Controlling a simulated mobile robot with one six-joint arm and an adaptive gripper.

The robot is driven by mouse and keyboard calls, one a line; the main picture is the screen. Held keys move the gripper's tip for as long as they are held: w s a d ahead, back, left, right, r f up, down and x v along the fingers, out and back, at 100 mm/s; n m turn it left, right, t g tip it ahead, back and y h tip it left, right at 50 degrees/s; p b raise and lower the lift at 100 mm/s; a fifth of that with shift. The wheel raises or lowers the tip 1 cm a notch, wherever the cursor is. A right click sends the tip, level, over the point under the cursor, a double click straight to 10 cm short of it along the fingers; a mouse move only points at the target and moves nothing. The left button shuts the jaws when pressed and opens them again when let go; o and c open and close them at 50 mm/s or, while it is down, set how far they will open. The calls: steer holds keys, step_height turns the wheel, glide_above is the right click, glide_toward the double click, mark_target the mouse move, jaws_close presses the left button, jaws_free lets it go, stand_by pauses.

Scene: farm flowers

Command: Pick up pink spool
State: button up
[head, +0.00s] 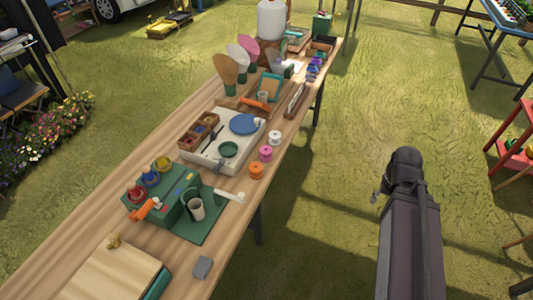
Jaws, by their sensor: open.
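The pink spool (265,153) stands on the right edge of the long wooden table (62,240). It sits between a white spool (275,138) just behind it and an orange spool (256,170) just in front. Nothing covers it from above. My dark arm rises at the lower right over the grass, apart from the table. My gripper cannot be made out.
Left of the spools is a pale tray (205,160) with a blue plate (244,124) and green bowl (228,149). A green mat (203,229) holds a dark cup (196,208). A grey block (202,267) lies nearer.

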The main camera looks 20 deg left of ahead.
steer(key=o, duration=0.3)
steer(key=shift+o, duration=0.7)
steer(key=shift+w+a+f, duration=0.15)
steer(key=shift+a+f, duration=0.1)
steer(key=shift+a, duration=0.05)
steer(key=n+t+y+b, duration=0.4)
steer(key=n+y+b, duration=0.95)
steer(key=b, duration=0.25)
glide_toward(268, 152)
steer(key=shift+s+a+r+n+h, duration=0.1)
steer(key=shift+s+r+n+h, duration=0.15)
steer(key=shift+n+h, duration=0.1)
steer(key=b+x, duration=0.3)
steer(key=x, duration=0.4)
steer(key=shift+w+a+f+b, duration=0.2)
steer(key=shift+w+b, duration=0.1)
steer(key=shift+w+a+f, duration=0.1)
steer(key=shift+a, duration=0.4)
